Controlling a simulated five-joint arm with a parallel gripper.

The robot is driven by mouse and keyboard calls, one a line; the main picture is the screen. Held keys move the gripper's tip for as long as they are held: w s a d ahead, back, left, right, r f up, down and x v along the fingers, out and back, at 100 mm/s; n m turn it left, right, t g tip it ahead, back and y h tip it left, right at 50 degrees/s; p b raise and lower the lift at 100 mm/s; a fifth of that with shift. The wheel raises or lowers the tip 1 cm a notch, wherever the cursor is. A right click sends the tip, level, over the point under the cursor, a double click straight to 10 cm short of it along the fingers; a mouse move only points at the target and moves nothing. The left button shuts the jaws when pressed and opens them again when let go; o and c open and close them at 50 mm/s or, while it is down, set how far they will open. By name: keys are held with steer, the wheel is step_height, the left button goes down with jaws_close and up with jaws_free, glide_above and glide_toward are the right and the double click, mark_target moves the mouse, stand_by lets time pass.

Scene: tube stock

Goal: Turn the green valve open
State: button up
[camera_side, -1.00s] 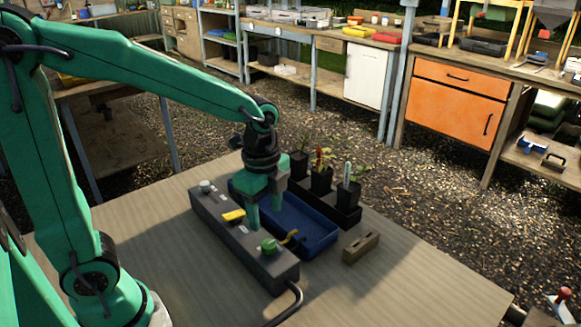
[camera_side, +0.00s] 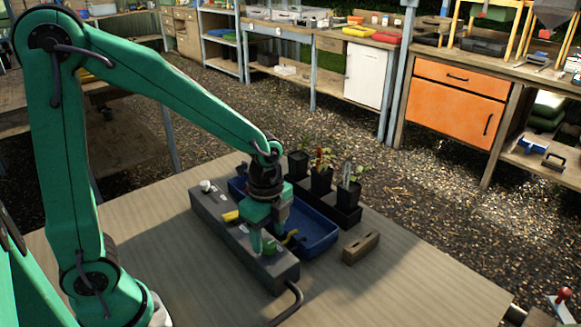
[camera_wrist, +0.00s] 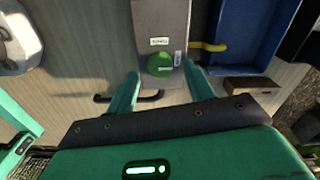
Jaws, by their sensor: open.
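The green valve (camera_side: 268,244) is a round knob near the front end of a dark grey box (camera_side: 275,272) on the wooden table. In the wrist view the green valve (camera_wrist: 159,65) shows as a round green disc just beyond and between my fingertips. My gripper (camera_side: 262,243) is over that end of the box, pointing down, and partly covers the valve in the side view. In the wrist view my gripper (camera_wrist: 163,80) has its two green fingers spread apart with nothing held between them. Whether a finger touches the valve, I cannot tell.
A yellow knob (camera_side: 231,216) and a white knob (camera_side: 206,186) sit farther along the box. A blue tray (camera_side: 318,241) with a yellow spout lies right beside it. Potted plants (camera_side: 321,180) stand behind. A tan block (camera_side: 361,247) and a hose (camera_side: 293,300) are near the front.

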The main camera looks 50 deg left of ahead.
steer(key=shift+f, duration=0.9)
steer(key=c, duration=1)
